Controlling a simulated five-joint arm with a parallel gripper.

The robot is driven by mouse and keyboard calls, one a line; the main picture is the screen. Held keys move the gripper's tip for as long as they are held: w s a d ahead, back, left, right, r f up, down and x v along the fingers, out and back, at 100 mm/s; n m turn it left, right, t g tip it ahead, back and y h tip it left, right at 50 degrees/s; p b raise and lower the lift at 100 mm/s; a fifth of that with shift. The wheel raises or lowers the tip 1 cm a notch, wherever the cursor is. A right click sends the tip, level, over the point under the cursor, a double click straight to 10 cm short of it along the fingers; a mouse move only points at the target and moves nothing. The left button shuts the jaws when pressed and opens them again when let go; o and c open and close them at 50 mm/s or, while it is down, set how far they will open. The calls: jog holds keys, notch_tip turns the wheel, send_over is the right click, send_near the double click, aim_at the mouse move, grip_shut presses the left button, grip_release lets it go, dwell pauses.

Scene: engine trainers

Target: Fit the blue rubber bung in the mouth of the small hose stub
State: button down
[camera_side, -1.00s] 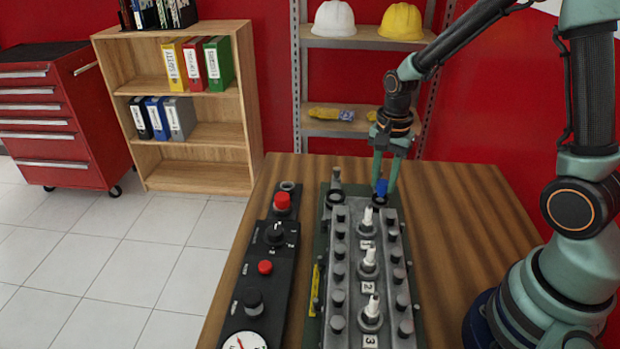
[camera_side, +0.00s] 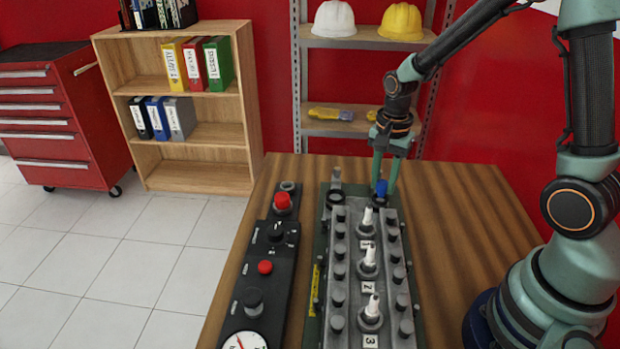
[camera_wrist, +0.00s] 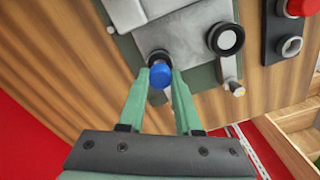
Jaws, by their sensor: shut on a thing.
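The blue rubber bung (camera_side: 381,187) is between the fingertips of my gripper (camera_side: 384,183) at the far end of the engine block. In the wrist view the round blue bung (camera_wrist: 160,75) has a finger of my gripper (camera_wrist: 161,80) on each side, shut on it. The small hose stub (camera_side: 380,201) is a dark ring just below the bung in the side view. In the wrist view the dark stub (camera_wrist: 158,56) shows partly behind the bung. The bung overlaps its mouth; I cannot tell how deep it sits.
The block (camera_side: 352,265) carries white spark plugs and several dark bolts. A black control panel (camera_side: 255,285) lies left.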

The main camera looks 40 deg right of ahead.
jog(key=shift+f, duration=0.85)
dwell(1.1)
jog(key=shift+c, duration=0.6)
grip_release()
jog(key=shift+r, duration=3.55)
jog(key=shift+a+r+n, duration=0.15)
jog(key=shift+r+n, duration=0.15)
jog(key=shift+r, duration=0.1)
jog(key=s+a+r+n+t, duration=0.5)
jog(key=s+r+n, duration=0.2)
jog(key=r+n, duration=0.3)
jog(key=n, duration=0.3)
jog(key=shift+s+a+r+n, duration=0.2)
jog(key=shift+s+r+n, duration=0.05)
jog(key=shift+r+n, duration=0.15)
